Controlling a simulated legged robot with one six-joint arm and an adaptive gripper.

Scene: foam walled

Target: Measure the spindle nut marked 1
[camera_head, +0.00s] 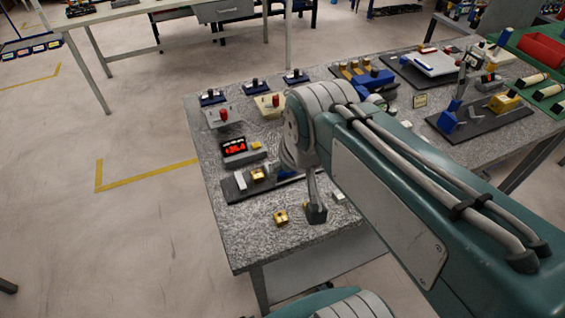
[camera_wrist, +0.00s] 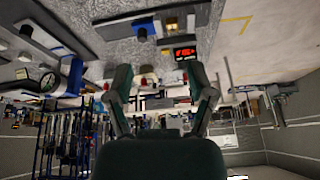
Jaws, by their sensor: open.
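A small brass nut (camera_head: 281,217) lies on the grey speckled bench (camera_head: 245,245) near its front edge. A second brass piece (camera_head: 258,174) sits on a dark measuring fixture (camera_head: 236,189), which also shows in the wrist view (camera_wrist: 112,30). A readout with red digits (camera_head: 234,148) stands behind the fixture and appears in the wrist view (camera_wrist: 186,53). I cannot read a number on either brass piece, so I cannot tell which is marked 1. My gripper (camera_wrist: 162,88) is open and empty in the wrist view; its fingers are mostly hidden behind my arm in the head view.
A small pale block (camera_head: 338,197) lies beside my arm on the bench. Grey and beige boxes with red knobs (camera_head: 222,116) (camera_head: 270,103) and several small blue-based devices stand farther back. Other fixtures and a red bin (camera_head: 543,50) crowd the right. The bench's front-left corner is clear.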

